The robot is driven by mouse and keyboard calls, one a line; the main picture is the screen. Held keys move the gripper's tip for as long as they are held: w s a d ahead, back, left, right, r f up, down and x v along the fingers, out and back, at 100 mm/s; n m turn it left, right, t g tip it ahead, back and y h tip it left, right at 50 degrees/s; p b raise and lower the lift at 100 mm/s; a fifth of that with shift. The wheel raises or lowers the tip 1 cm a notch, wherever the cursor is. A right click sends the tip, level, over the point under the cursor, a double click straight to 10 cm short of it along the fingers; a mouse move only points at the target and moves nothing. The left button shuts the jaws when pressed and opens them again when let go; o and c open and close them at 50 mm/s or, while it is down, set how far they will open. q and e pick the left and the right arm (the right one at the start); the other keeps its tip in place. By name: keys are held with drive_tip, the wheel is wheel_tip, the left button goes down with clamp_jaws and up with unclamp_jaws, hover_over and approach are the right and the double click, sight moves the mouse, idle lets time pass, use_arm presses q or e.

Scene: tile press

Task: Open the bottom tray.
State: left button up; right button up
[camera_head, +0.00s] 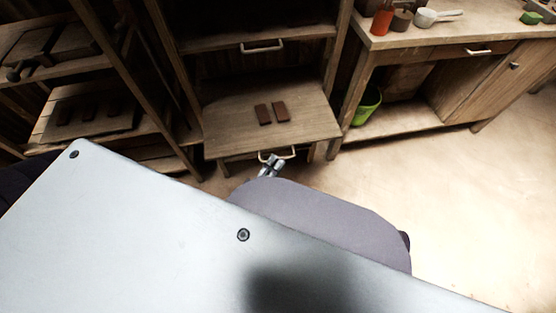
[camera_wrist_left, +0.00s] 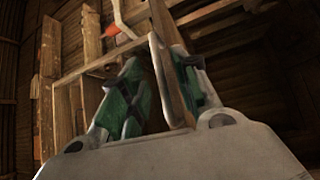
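The bottom tray (camera_head: 225,130) of the wooden press stands out from the frame and carries two dark brown tiles (camera_head: 272,113). Its pale handle (camera_head: 291,154) is on the front edge. My left gripper (camera_head: 270,164) is at the left part of this handle, low in front of the tray. I cannot tell whether the fingers touch the handle. My right gripper is out of view.
A higher tray handle (camera_head: 262,47) shows above. A wooden shelf rack (camera_head: 130,80) stands at left. At right is a workbench (camera_head: 450,35) with a red container (camera_head: 381,22) on top and a green bucket (camera_head: 366,105) below. The floor at right is clear.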

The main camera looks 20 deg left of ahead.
use_arm(q)
drive_tip(key=shift+v, duration=2.1)
